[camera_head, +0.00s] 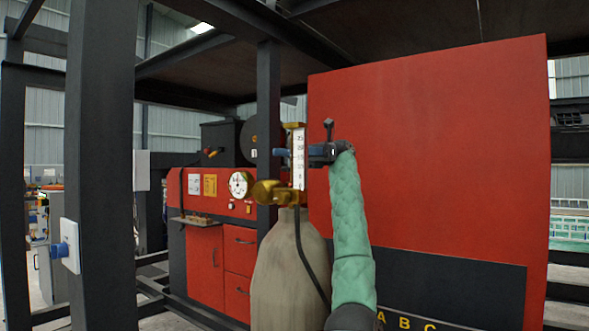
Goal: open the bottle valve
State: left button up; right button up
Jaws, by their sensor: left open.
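A beige gas bottle (285,275) stands upright in the lower middle of the head view. A brass valve (272,192) sits on its top, with a dark hose hanging down the bottle's front. A white scaled gauge tube (298,160) with brass ends rises upright above the valve. My left gripper (312,153) is open, at the gauge tube's height and above the brass valve. The tube hides part of that area, and I cannot tell whether they touch. My left arm in its green sleeve comes up beside the bottle's right. My right gripper is not in view.
A large red panel (430,150) stands behind my arm on the right. A red cabinet (205,265) with a round dial (240,184) stands at the back left. Dark steel posts (98,160) rise on the left, one close by. Dark beams cross overhead.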

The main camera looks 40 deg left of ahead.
pick_arm(q)
jog(key=w+d+r+p, duration=0.1)
jog(key=d+r+p, duration=0.1)
jog(key=d, duration=0.3)
jog(key=d+r+p, duration=0.2)
jog(key=d+r, duration=0.2)
jog(key=d, duration=0.2)
jog(key=shift+w+d+r, duration=0.3)
jog(key=shift+w+r, duration=0.1)
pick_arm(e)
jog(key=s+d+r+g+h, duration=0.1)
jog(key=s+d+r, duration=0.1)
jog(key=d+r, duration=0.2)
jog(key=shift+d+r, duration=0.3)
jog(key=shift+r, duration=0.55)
